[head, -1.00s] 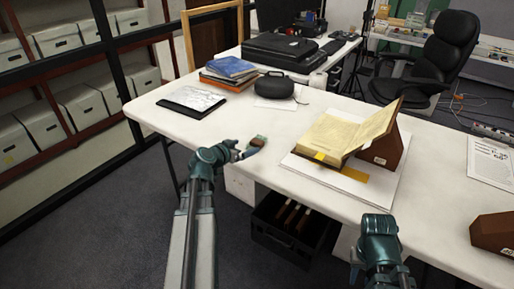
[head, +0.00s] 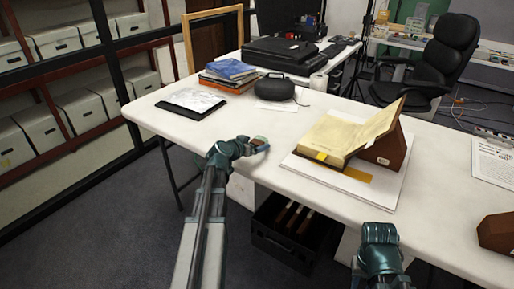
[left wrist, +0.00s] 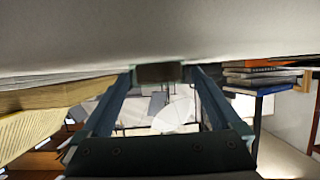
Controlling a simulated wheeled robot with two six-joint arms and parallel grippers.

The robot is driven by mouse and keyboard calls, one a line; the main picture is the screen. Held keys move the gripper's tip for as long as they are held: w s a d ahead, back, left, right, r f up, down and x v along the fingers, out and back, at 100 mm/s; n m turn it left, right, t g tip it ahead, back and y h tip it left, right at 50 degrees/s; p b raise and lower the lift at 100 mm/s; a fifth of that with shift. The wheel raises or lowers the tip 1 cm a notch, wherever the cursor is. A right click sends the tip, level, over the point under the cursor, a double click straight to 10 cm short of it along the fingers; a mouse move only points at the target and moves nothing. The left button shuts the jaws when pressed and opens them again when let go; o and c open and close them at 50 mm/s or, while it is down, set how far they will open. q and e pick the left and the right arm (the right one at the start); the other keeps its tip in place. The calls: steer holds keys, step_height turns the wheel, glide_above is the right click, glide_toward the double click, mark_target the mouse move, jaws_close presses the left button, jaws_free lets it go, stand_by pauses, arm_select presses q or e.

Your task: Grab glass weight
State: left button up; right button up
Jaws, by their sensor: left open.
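The glass weight (head: 261,139) is a small greenish block on the white table near its front edge. My left gripper (head: 259,148) is low at the tabletop, right beside the weight, with its jaws open. In the left wrist view, a small dark brownish block with pale green edges, seemingly the weight (left wrist: 158,72), shows between the ends of the two open fingers (left wrist: 160,85). I cannot tell whether either finger touches it. My right gripper (head: 372,272) hangs in front of the table's front edge; its jaws are too unclear to judge.
An open book (head: 338,136) rests on a brown wedge (head: 386,150) to the right. A black rounded case (head: 275,88), stacked books (head: 228,70) and a dark-edged sheet (head: 191,102) lie further back. A dark crate (head: 284,252) stands below the table (head: 215,133).

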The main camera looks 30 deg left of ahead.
arm_select(q)
jaws_close()
stand_by(0.5)
arm_select(e)
steer(key=shift+r, duration=0.1)
